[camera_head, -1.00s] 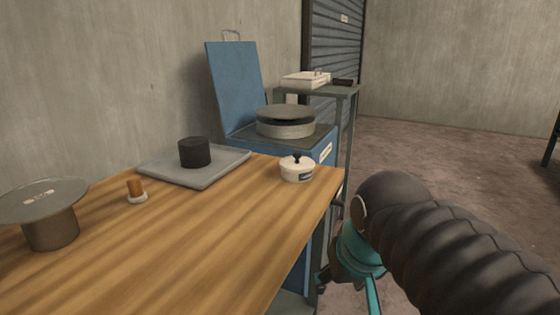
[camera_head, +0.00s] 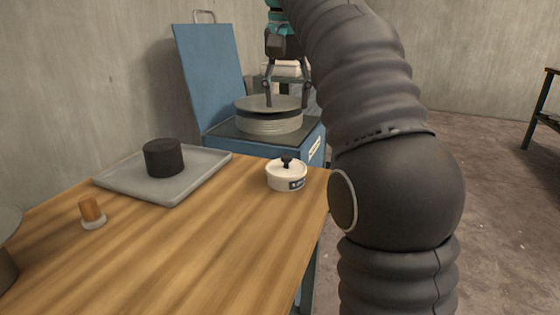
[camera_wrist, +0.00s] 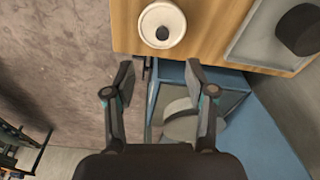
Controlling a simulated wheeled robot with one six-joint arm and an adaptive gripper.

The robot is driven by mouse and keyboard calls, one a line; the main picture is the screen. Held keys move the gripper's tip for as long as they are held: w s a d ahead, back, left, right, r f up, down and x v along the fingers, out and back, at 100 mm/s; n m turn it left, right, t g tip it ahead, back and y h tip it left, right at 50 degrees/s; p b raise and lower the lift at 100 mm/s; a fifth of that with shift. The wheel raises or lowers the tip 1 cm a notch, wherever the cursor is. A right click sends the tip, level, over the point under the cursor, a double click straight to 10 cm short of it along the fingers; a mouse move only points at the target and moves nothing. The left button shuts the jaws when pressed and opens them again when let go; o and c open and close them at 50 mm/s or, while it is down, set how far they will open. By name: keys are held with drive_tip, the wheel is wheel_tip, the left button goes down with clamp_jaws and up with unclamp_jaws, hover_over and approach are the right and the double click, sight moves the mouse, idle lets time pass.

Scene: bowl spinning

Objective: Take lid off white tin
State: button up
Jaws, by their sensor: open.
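The white tin (camera_head: 287,178) stands upright near the right edge of the wooden table, with its lid on. The lid has a dark knob (camera_head: 286,162). In the wrist view the white tin (camera_wrist: 162,25) is at the top, seen from above, ahead of my fingertips. My gripper (camera_head: 284,98) is raised beyond the tin, near the grey round disc in the head view. In the wrist view my gripper (camera_wrist: 158,78) has its two fingers wide apart with nothing between them. It is not touching the tin.
A grey tray (camera_head: 205,164) with a black cylinder (camera_head: 164,157) lies on the table (camera_head: 200,240). A small orange-topped object (camera_head: 92,213) stands at the left. A round grey disc stack (camera_head: 268,122) sits on the blue cabinet (camera_head: 208,80). The table around the tin is clear.

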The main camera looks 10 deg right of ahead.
drive_tip(key=b, duration=0.4)
hover_over(287, 156)
drive_tip(key=f, duration=0.5)
drive_tip(key=s+f, duration=0.1)
drive_tip(key=f, duration=0.1)
drive_tip(key=shift+a+f, duration=0.25)
drive_tip(key=shift+f, duration=0.1)
drive_tip(key=shift+w+d+f+b, duration=0.1)
drive_tip(key=shift+w+f+b, duration=0.15)
drive_tip(key=shift+f, duration=0.7)
drive_tip(key=shift+w+d+f+b, duration=0.1)
drive_tip(key=shift+f+b, duration=0.15)
drive_tip(key=shift+f, duration=0.65)
drive_tip(key=shift+w+f+b, duration=0.2)
drive_tip(key=shift+f+b, duration=0.05)
drive_tip(key=shift+f, duration=0.7)
drive_tip(key=c, duration=1)
